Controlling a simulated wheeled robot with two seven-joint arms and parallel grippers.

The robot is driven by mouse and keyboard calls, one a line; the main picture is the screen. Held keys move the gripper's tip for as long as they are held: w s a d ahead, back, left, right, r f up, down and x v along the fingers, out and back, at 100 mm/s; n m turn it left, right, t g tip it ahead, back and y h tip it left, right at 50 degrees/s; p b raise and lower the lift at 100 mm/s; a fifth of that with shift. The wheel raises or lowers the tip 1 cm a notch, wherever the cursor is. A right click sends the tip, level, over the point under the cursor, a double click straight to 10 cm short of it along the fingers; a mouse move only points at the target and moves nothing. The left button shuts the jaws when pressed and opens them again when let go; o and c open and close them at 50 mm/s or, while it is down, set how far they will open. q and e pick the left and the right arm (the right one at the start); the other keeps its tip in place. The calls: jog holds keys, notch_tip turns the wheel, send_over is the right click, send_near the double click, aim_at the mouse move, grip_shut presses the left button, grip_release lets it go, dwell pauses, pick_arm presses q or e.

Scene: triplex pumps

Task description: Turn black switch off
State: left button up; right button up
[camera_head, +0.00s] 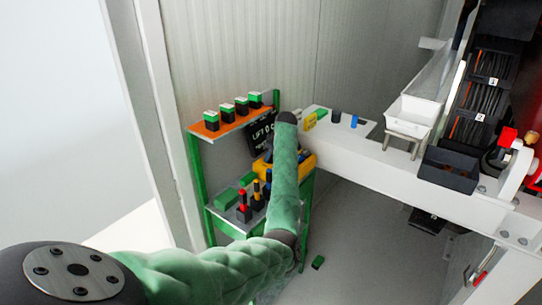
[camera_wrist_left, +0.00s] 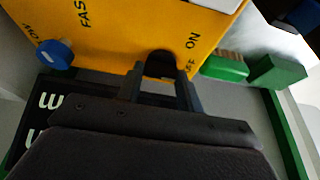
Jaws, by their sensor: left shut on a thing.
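A yellow control panel (camera_wrist_left: 130,30) fills the top of the left wrist view, marked "ON", a partly hidden "OFF" and "FAS...". The black switch (camera_wrist_left: 160,60) sits at the panel's lower edge, between the two fingers of my left gripper (camera_wrist_left: 161,78). The gripper is shut on the switch; the fingers partly hide it, so its exact angle cannot be told. A blue knob (camera_wrist_left: 55,54) is on the panel to the left. In the head view the yellow panel box (camera_head: 304,164) shows behind my green-sleeved left arm, which hides the switch. My right gripper is not in view.
A green-framed shelf (camera_head: 196,170) holds several black-and-green blocks on its orange top (camera_head: 205,130). Red and yellow-tipped items stand on its lower level (camera_head: 232,228). A white beam (camera_head: 370,158) runs right, with a black bin (camera_head: 448,170).

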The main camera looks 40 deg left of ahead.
pick_arm(q)
jog(key=o, duration=0.7)
jog(key=shift+r, duration=0.1)
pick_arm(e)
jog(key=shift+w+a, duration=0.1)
pick_arm(q)
jog(key=shift+d+r, duration=0.1)
jog(key=shift+r, duration=0.05)
jog(key=shift+w+d+r+b, duration=0.1)
jog(key=shift+d+r+b, duration=0.05)
jog(key=shift+r+b, duration=0.25)
jog(key=b+v, duration=0.2)
jog(key=v, duration=0.4)
jog(key=shift+r, duration=0.25)
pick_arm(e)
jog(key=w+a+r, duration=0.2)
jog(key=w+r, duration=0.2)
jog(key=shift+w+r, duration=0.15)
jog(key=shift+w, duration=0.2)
pick_arm(q)
jog(key=shift+d, duration=0.1)
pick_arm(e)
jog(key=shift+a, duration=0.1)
